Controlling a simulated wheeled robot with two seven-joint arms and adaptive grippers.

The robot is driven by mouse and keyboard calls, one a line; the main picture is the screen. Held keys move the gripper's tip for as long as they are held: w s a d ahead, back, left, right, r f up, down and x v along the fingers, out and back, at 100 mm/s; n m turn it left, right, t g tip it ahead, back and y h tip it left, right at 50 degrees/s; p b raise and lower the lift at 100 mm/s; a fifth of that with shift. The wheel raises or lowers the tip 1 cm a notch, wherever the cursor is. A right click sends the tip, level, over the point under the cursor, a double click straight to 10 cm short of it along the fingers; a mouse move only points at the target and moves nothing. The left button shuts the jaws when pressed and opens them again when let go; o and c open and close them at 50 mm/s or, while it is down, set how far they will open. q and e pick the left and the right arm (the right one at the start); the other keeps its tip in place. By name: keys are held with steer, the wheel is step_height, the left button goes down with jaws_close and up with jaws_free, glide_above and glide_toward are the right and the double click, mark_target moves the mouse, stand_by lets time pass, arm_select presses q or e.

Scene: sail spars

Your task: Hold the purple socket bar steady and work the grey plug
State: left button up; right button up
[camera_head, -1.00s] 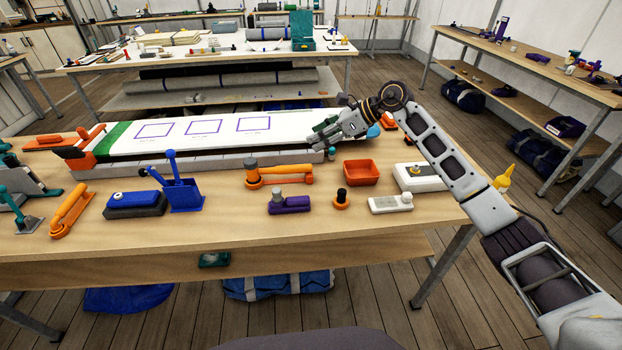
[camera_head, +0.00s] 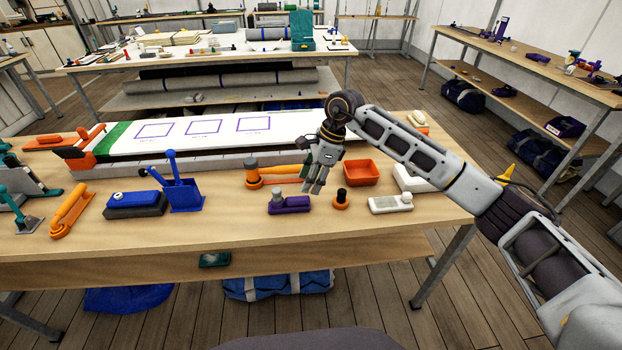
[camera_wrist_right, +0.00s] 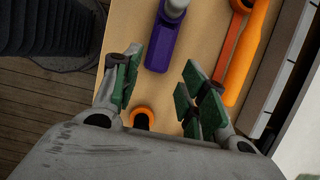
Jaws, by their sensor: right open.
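The purple socket bar (camera_head: 294,205) lies near the front of the table, with the grey plug (camera_head: 278,194) upright at its left end. In the right wrist view the purple bar (camera_wrist_right: 162,48) is beyond my fingertips, with the grey plug (camera_wrist_right: 175,8) at the top edge. My right gripper (camera_head: 315,188) is open and empty, pointing down above and just behind the bar's right end. Its green-padded fingers (camera_wrist_right: 157,83) show apart in the right wrist view, not touching the bar. My left gripper is not in view.
An orange ring with a black knob (camera_head: 341,200) stands right of the bar. An orange tray (camera_head: 362,172) and a white block with a knob (camera_head: 391,204) are further right. An orange-handled tool (camera_head: 280,175) lies behind the bar. The table front before the bar is clear.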

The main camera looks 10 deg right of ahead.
mark_target(302, 198)
steer(key=shift+a+f, duration=0.1)
steer(key=shift+f, duration=0.05)
stand_by(0.3)
steer(key=shift+x, duration=3.8)
jaws_close()
steer(key=shift+o, duration=1.8)
jaws_free()
jaws_close()
